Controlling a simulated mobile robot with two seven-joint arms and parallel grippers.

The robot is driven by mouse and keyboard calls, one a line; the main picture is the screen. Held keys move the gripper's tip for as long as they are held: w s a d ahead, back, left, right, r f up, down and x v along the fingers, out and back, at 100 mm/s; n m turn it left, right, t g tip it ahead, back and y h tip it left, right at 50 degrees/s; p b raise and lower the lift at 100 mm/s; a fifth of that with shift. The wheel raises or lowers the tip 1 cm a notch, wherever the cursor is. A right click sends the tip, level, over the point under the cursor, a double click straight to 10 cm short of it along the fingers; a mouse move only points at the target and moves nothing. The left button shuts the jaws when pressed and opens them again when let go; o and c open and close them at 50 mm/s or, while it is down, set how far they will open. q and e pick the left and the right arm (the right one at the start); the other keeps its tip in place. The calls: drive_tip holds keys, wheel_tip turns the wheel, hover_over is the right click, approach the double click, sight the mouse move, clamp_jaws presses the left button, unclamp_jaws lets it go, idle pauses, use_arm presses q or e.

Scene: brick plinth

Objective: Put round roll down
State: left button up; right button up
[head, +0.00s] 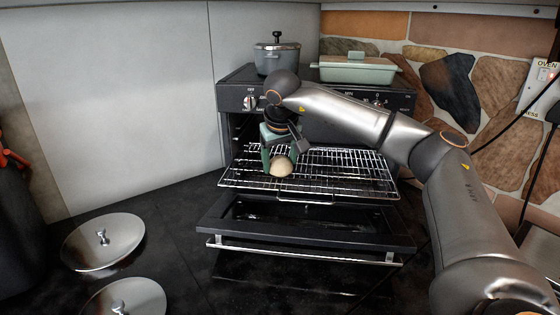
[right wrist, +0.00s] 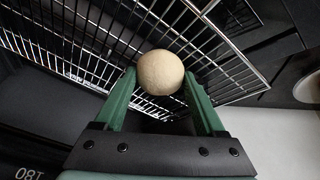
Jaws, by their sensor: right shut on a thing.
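The round roll (head: 281,166) is a pale tan ball of bread. It also shows in the right wrist view (right wrist: 160,72), between the green fingertips. My right gripper (head: 276,158) is shut on the roll and points down at the oven's wire rack (head: 345,178). The roll is over the left part of the rack; I cannot tell whether it touches the bars. The rack also shows behind the roll in the right wrist view (right wrist: 75,45). My left gripper is not in view.
The oven door (head: 310,226) hangs open below the pulled-out rack. A grey pot (head: 277,60) and a pale green dish (head: 358,69) stand on the stove top. Two metal lids (head: 103,240) lie at lower left. The right part of the rack is bare.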

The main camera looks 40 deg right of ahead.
drive_tip(key=shift+f, duration=0.15)
drive_tip(key=o, duration=1.3)
drive_tip(key=v, duration=1.2)
drive_tip(key=shift+a+p, duration=0.1)
drive_tip(key=shift+p, duration=0.25)
